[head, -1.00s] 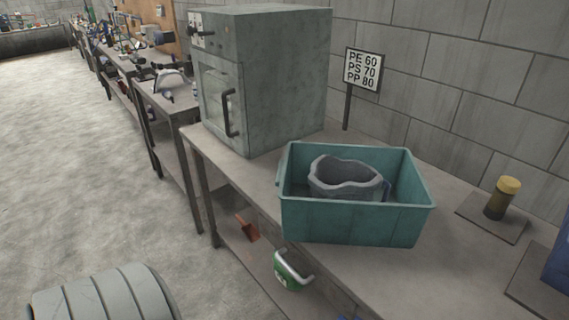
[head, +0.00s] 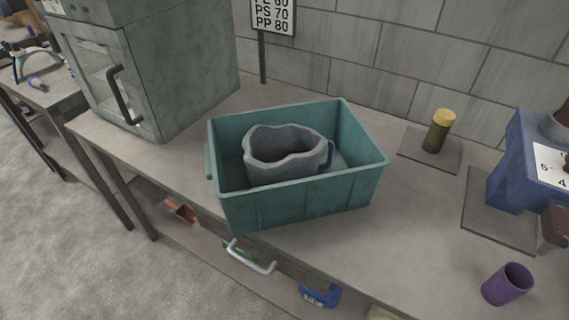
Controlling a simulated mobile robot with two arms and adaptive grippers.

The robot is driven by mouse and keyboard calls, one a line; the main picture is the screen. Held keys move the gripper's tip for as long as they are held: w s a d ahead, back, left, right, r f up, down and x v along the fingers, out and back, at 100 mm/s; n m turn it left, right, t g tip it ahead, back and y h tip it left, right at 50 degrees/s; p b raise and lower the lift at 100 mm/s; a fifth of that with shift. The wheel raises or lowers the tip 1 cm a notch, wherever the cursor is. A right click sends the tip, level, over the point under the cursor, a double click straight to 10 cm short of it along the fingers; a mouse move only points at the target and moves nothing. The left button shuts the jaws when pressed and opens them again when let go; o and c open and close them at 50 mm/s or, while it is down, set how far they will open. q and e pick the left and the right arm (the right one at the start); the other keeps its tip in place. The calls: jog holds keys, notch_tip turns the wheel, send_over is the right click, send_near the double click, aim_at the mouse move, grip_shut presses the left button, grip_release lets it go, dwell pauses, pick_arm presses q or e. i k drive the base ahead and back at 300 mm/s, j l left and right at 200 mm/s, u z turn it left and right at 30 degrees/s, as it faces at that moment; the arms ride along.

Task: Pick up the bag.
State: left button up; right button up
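A grey, open-topped, soft-looking container with a wavy rim (head: 284,154) sits in a teal bin (head: 300,203) on the workbench. It may be the bag, but I cannot tell for sure. The bin's front wall hides the lower part of the grey container. Neither of my grippers is in view.
A grey cabinet oven with a dark handle (head: 185,70) stands left of the bin. A sign (head: 273,15), a yellow-capped cylinder (head: 438,131), a blue machine (head: 525,165) and a purple cup (head: 507,284) are also on the bench (head: 400,240). A shelf lies below.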

aim_at(273, 155)
jog(key=k+z, duration=0.1)
jog(key=z, duration=0.4)
jog(key=k+j+z, duration=0.1)
jog(key=z, duration=0.35)
jog(key=k+z, duration=0.15)
jog(key=z, duration=0.35)
